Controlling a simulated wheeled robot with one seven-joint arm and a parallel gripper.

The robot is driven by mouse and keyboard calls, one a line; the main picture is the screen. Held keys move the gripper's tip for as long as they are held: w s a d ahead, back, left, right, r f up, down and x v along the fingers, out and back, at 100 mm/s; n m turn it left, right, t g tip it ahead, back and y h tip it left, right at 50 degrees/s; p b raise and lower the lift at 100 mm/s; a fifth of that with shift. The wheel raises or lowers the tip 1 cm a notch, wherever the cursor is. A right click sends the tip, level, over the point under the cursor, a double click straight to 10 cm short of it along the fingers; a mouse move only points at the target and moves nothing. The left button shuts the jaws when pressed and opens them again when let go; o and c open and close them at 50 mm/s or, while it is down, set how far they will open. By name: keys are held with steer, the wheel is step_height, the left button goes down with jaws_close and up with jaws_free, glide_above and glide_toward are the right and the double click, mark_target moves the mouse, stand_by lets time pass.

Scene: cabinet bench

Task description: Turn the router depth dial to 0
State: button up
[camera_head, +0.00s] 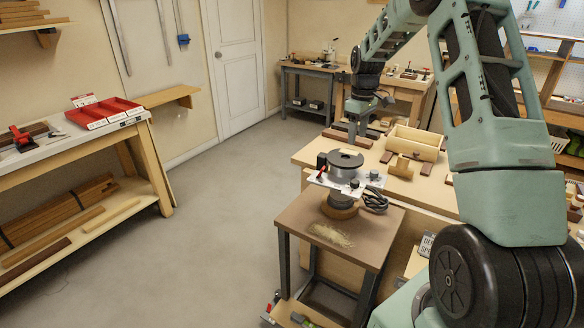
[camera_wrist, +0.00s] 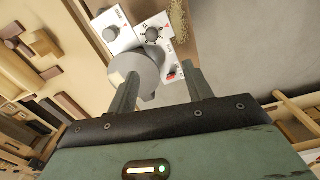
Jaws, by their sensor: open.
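The router (camera_head: 345,172) stands on a small brown-topped table, a dark round body with a pale plate around it. In the wrist view, its grey round body (camera_wrist: 135,68) sits close to my left finger. The plate shows two dark knobs, one at the left (camera_wrist: 110,34) and one beside marks in a ring (camera_wrist: 152,34). I cannot read which is the depth dial or its setting. My gripper (camera_wrist: 160,72) is open, its fingers pointing toward the plate, with nothing clearly held. In the head view, my gripper (camera_head: 358,128) is above and behind the router.
The small table (camera_head: 295,218) carries sawdust (camera_head: 328,236) and a dark coiled cable (camera_head: 375,200) near the router. A red part (camera_wrist: 172,73) sits on the plate. The floor to the left is clear.

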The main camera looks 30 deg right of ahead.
steer(key=s+a+f+n+b, duration=0.1)
steer(key=a+b, duration=0.3)
steer(key=a, duration=2)
steer(key=shift+a+f+n+y+b, duration=0.2)
steer(key=shift+f+n+y+b, duration=0.1)
steer(key=shift+f+y+b, duration=0.1)
steer(key=shift+s, duration=0.1)
steer(key=s+a+r+n, duration=0.1)
steer(key=s+a, duration=0.8)
steer(key=a, duration=0.6)
steer(key=s+a+n, duration=0.1)
steer(key=s+a, duration=0.3)
steer(key=s, duration=0.6)
steer(key=s+a+f+n, duration=0.1)
steer(key=s+a, duration=0.2)
steer(key=s, duration=0.8)
steer(key=shift+a, duration=0.4)
